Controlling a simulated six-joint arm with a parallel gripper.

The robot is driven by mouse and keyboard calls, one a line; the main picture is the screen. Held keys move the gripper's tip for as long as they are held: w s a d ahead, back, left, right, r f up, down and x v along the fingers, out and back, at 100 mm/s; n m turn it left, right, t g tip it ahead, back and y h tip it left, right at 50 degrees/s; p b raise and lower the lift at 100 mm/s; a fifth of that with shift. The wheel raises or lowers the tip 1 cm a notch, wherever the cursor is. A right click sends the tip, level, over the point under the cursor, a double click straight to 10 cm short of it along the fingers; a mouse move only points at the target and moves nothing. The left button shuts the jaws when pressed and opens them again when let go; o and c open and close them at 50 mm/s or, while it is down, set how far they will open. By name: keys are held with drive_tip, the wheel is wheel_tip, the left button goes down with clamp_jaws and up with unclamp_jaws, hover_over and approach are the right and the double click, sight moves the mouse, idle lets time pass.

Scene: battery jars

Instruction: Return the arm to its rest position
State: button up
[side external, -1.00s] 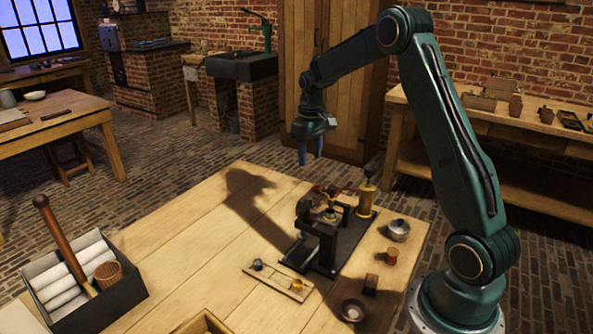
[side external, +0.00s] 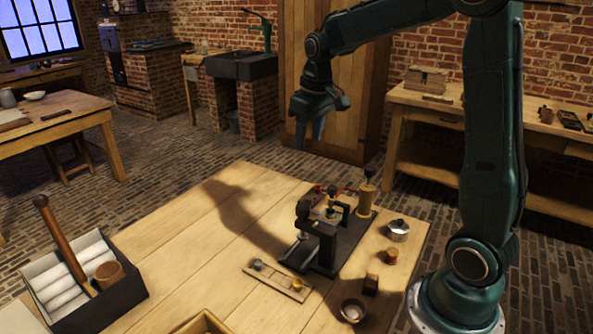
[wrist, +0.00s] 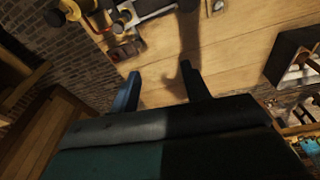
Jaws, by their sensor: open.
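My gripper (side external: 310,134) hangs in the air above the far edge of the wooden table, pointing down. Its fingers are apart with nothing between them. The fingers also show in the wrist view (wrist: 160,90), spread over bare tabletop. My arm is raised, with its upper link nearly upright beside the table.
A dark press-like fixture (side external: 322,242) with a brass cylinder (side external: 366,198) stands on the table (side external: 190,240) below. Small cups and a slotted wooden strip (side external: 277,281) lie near it. A black tray (side external: 120,304) with white rolls is at front left. The table's middle is clear.

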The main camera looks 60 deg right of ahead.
drive_tip(key=s+a+r+t, duration=0.2)
drive_tip(key=s+a, duration=0.5)
drive_tip(key=s, duration=0.3)
drive_tip(key=s+a+r+n+t, duration=0.1)
drive_tip(key=s+a+t, duration=0.1)
drive_tip(key=s+a, duration=0.5)
drive_tip(key=s, duration=0.4)
drive_tip(key=shift+s+r+n+y, duration=0.3)
drive_tip(key=shift+r, duration=0.05)
idle(0.6)
